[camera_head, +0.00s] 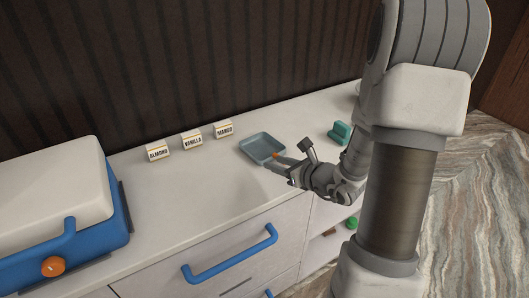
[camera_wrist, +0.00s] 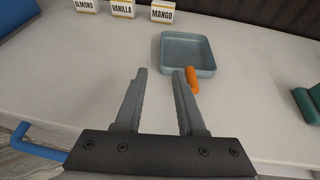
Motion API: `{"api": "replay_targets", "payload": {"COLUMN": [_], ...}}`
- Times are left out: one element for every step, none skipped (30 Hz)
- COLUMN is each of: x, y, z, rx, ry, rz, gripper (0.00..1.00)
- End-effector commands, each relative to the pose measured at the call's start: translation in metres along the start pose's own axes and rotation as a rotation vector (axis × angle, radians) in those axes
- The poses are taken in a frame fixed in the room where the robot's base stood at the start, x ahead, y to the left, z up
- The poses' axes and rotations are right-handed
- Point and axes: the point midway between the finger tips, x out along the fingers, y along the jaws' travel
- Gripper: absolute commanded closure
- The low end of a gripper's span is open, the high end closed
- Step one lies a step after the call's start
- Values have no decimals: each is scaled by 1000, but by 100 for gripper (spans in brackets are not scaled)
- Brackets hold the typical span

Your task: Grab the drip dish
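The drip dish (camera_head: 262,147) is a shallow, square, grey-blue tray on the white counter. In the wrist view the dish (camera_wrist: 188,53) lies ahead of my fingertips, slightly right of centre. An orange handle (camera_wrist: 190,78) juts from its near side, close by my right fingertip. My gripper (camera_wrist: 161,72) is open, with nothing between its two grey fingers. In the head view my gripper (camera_head: 273,162) is at the dish's near right side. I cannot tell whether the right finger touches the handle.
Boxes labelled almond (camera_head: 158,152), vanilla (camera_head: 192,140) and mango (camera_head: 223,130) stand behind and left of the dish. A teal object (camera_head: 341,131) sits to the right. A blue-and-white cooler (camera_head: 62,205) fills the left end. The counter's middle is clear.

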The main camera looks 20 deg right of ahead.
Motion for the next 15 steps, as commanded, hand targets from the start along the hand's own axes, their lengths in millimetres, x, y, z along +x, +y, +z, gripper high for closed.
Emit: {"api": "replay_targets", "payload": {"x": [13,20,28,34,40,47,52,56,60,63,65,67,68,70,72], "y": [1,1,1,1,1,1,1,0,1,1,1,1,0,0,0], "z": [-1,-2,-1,-1,-1,-1,-1,-1,-1,0,0,0,0,0,0], "rx": [-1,0,-1,-2,-2,-2,-2,-2,-2,-2,-2,-2,-1,-1,-1], "ry": [0,0,0,0,0,0,-1,0,1,0,-1,-1,-1,-1,0], "rz": [5,5,4,5,4,4,3,3,4,3,3,2,2,2,2], "gripper": [61,61,61,61,61,61,61,61,61,61,61,61,61,61,61]}}
